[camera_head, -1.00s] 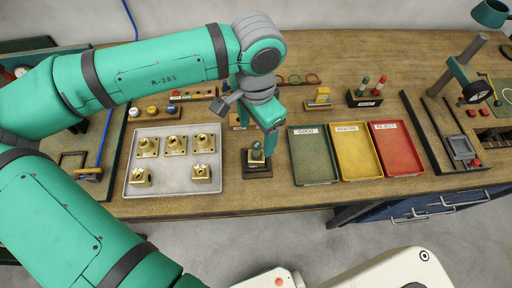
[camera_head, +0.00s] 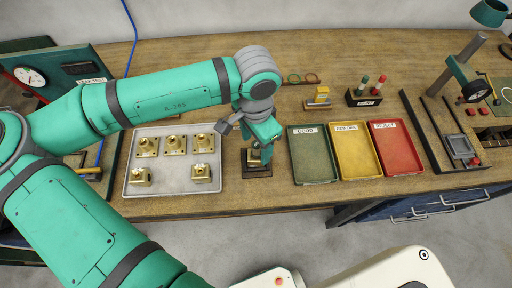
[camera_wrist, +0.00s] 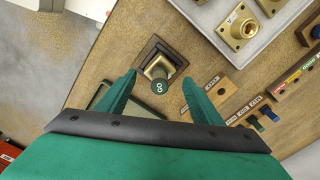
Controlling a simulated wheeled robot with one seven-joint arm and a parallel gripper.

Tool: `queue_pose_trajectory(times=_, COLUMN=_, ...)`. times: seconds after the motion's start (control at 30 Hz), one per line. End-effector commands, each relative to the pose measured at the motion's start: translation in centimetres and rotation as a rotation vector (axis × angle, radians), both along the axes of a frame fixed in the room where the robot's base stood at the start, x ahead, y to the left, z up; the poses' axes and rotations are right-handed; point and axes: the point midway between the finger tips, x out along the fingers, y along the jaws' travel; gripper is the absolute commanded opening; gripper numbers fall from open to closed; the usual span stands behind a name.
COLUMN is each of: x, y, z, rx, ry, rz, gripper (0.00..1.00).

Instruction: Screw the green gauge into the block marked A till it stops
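I cannot read a letter A on the block. In the head view the fixture (camera_head: 257,174) stands right of the grey tray, with the brass block partly hidden by my gripper (camera_head: 262,148). My gripper (camera_wrist: 158,88) is open in the wrist view. How far the gauge is screwed in is hidden.
A grey tray (camera_head: 160,187) of several brass blocks lies left of the fixture. Green (camera_head: 313,178), yellow (camera_head: 358,174) and red (camera_head: 397,170) trays lie to its right. A stand (camera_head: 364,99) behind them holds a green-topped and a red-topped piece.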

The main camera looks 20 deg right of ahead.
Motion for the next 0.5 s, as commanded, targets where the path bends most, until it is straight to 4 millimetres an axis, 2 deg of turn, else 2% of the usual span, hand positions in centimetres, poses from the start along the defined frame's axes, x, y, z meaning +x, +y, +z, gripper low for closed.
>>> queue_pose_trajectory(times=0.03, x=0.0, y=-0.03, z=0.01, rx=0.0, ry=0.0, rz=-0.001, gripper=0.46)
queue_pose_trajectory(times=0.2, x=-0.01, y=-0.08, z=0.01, rx=0.0, ry=0.0, rz=-0.002, gripper=0.06)
queue_pose_trajectory(times=0.37, x=0.0, y=-0.03, z=0.02, rx=0.0, ry=0.0, rz=-0.004, gripper=0.04)
queue_pose_trajectory(times=0.5, x=-0.04, y=-0.05, z=-0.05, rx=-0.001, ry=0.002, rz=-0.092, gripper=0.04)
